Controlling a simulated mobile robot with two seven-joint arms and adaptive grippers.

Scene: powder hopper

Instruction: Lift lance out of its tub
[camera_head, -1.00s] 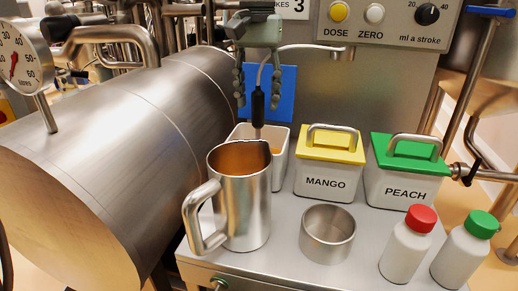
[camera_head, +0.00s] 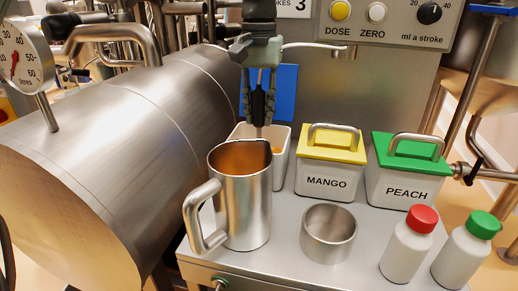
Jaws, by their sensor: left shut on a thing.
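The lance (camera_head: 258,104) has a black handle and stands upright, its lower end going down into the white tub (camera_head: 281,158). The tub is partly hidden behind the steel jug, and a little orange shows inside it. My left gripper (camera_head: 258,115) points down over the tub and is shut on the lance's black handle. The lance's lower end is hidden by the jug and the tub wall. My right gripper is not in view.
The steel jug (camera_head: 242,205) stands close in front of the tub. To the right are the yellow-lidded MANGO box (camera_head: 326,181), the green-lidded PEACH box (camera_head: 402,187), a steel cup (camera_head: 328,233) and two bottles. A steel spout (camera_head: 330,51) is just right of the gripper.

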